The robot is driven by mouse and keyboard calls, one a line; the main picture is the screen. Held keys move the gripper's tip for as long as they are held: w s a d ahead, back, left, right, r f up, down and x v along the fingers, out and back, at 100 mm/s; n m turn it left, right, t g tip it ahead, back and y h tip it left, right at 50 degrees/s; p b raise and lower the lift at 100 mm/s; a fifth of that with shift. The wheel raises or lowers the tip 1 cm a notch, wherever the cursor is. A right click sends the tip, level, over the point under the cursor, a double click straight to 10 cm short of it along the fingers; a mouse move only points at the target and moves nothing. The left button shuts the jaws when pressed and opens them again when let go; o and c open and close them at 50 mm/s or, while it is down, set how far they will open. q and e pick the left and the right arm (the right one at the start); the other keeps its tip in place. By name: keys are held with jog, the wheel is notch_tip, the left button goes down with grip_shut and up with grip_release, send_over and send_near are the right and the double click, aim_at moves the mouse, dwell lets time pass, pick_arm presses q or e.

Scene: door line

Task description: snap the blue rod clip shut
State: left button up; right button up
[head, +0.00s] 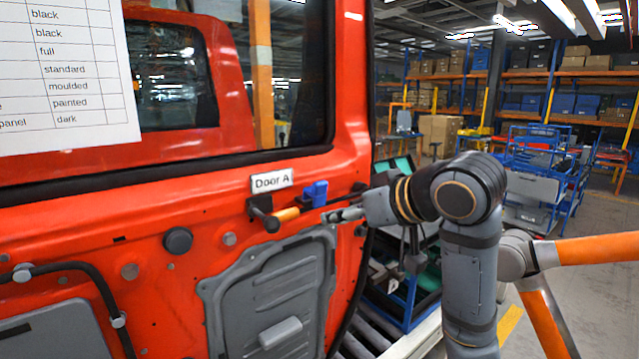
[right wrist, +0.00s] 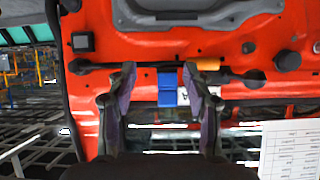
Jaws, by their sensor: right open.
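The blue rod clip (head: 315,193) sits on the red door, at the dark rod (head: 344,197), just right of the orange sleeve (head: 286,214). In the head view its blue part stands up above the rod line. In the right wrist view the blue clip (right wrist: 167,88) shows two blue sections, beside the rod (right wrist: 143,65); I cannot tell whether it is latched. My right gripper (head: 338,214) is close to the door, just below and right of the clip. In the wrist view its fingers (right wrist: 159,80) are apart, with the clip between them in the picture. My left gripper is out of view.
A black knob (head: 178,240) and a grey panel (head: 268,300) are on the door below. A printed sheet (head: 65,75) covers the upper left. Blue carts (head: 545,165) stand well behind on the right.

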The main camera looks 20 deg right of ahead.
aim_at(322, 183)
jog(key=s+r+t, duration=0.1)
jog(key=s+r, duration=0.3)
jog(key=r, duration=0.4)
jog(key=shift+n+y, duration=0.3)
jog(key=shift+n, duration=0.1)
jog(key=p+x, duration=0.1)
jog(key=x, duration=0.2)
jog(key=p+x, duration=0.1)
jog(key=x, duration=0.2)
jog(key=p+x, duration=0.1)
jog(key=x, duration=0.3)
jog(key=shift+w+d+r, duration=0.1)
jog(key=shift+w+r, duration=0.05)
jog(key=shift+r, duration=0.15)
jog(key=shift+w+f, duration=0.4)
jog(key=shift+w, duration=0.1)
